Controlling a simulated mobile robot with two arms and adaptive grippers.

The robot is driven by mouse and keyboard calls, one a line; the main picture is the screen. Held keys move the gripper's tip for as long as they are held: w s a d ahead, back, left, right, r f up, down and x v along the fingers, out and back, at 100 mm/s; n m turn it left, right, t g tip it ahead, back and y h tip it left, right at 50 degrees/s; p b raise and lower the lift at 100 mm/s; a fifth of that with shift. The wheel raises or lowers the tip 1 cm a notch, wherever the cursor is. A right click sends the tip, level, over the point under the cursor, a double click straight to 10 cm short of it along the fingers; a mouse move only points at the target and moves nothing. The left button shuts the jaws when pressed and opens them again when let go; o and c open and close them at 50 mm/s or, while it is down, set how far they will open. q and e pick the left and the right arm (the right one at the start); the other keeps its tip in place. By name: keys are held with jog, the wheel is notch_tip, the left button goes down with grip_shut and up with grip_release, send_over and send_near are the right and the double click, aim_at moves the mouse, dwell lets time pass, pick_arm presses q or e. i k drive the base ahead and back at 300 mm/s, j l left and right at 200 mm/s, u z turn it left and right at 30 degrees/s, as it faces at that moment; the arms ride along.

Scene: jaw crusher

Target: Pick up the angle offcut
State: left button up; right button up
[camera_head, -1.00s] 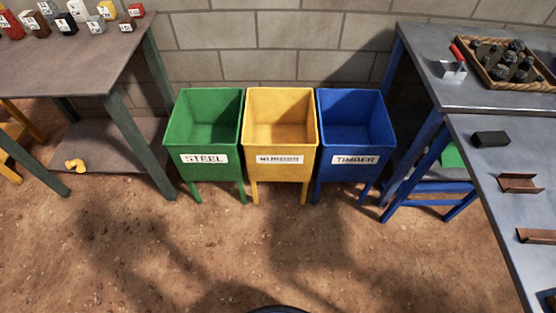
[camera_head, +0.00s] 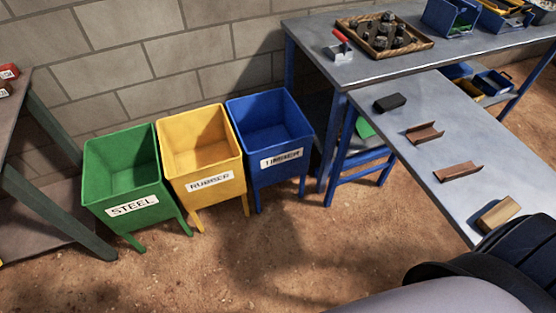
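Two rusty brown steel offcuts lie apart on the near grey bench at the right. The nearer, longer one, which looks like the angle offcut (camera_head: 458,173), has a raised edge along it. The farther rusty offcut (camera_head: 424,132) is shorter and looks more like a channel. I cannot be fully sure which profile is which. Neither is touched by a gripper. A grey and black part of my own arm fills the bottom right corner. Neither of my grippers shows.
A black block (camera_head: 390,102) and a timber block (camera_head: 498,214) share the grey bench (camera_head: 440,108). Green STEEL (camera_head: 128,180), yellow RUBBER (camera_head: 205,158) and blue TIMBER (camera_head: 272,135) bins stand by the wall. A rock tray (camera_head: 425,45) is on the back bench. The floor ahead is open.

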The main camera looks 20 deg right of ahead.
aim_at(459, 169)
jog(key=z, duration=2.15)
